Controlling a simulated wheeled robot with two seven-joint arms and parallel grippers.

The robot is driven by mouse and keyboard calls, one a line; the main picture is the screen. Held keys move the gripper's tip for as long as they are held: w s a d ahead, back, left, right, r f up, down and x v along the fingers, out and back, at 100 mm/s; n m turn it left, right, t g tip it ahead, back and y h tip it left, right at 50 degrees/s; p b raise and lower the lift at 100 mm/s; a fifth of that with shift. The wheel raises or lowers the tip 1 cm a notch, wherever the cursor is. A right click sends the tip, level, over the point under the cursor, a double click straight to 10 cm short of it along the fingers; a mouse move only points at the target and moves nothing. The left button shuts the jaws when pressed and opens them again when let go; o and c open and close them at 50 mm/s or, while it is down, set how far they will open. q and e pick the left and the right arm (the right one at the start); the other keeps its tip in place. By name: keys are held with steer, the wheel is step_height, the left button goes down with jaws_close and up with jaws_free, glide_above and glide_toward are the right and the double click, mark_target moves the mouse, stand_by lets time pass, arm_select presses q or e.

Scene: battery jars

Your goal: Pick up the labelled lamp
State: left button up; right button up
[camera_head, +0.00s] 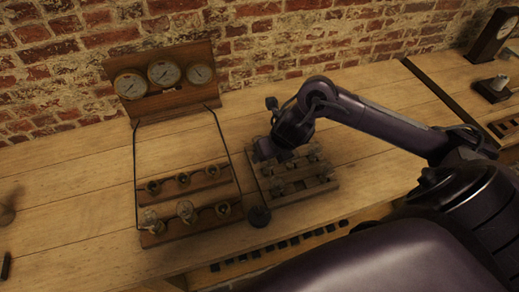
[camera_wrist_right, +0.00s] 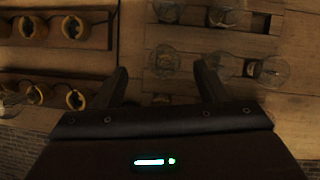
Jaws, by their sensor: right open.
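Clear glass lamps stand in a slatted wooden rack (camera_head: 318,189) at the middle of the bench. In the wrist view one lamp (camera_wrist_right: 165,62) shows between the fingertips, with two lamps (camera_wrist_right: 222,65) (camera_wrist_right: 270,72) to its right and another lamp (camera_wrist_right: 222,14) at the top. I cannot make out a label on any of them. My right gripper (camera_head: 268,148) is over the rack's back left part; its fingers (camera_wrist_right: 162,78) are apart and hold nothing. Contact with the lamp cannot be told. My left gripper is not in view.
A wooden socket rack (camera_head: 205,231) with brass rings and bulbs stands left of the slatted rack. Wires join it to a board with three gauges (camera_head: 164,73). A round black object (camera_head: 259,216) sits between the racks. A clock (camera_head: 492,38) stands far right.

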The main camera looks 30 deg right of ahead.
mark_target(267, 166)
steer(key=shift+d+f+n, duration=0.2)
steer(key=shift+d+n, duration=0.1)
steer(key=shift+d, duration=0.15)
steer(key=shift+s+f, duration=0.1)
steer(key=shift+f, duration=0.2)
steer(key=shift+w+a+f, duration=0.1)
steer(key=shift+w+f, duration=0.1)
steer(key=shift+f, duration=0.45)
steer(key=x, duration=0.4)
steer(key=shift+w+a+r, duration=0.1)
steer(key=shift+a, duration=0.05)
steer(key=shift+w+f, duration=0.1)
steer(key=shift+f, duration=0.3)
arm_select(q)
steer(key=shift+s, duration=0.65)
arm_select(e)
steer(key=shift+w, duration=0.1)
steer(key=c, duration=1.2)
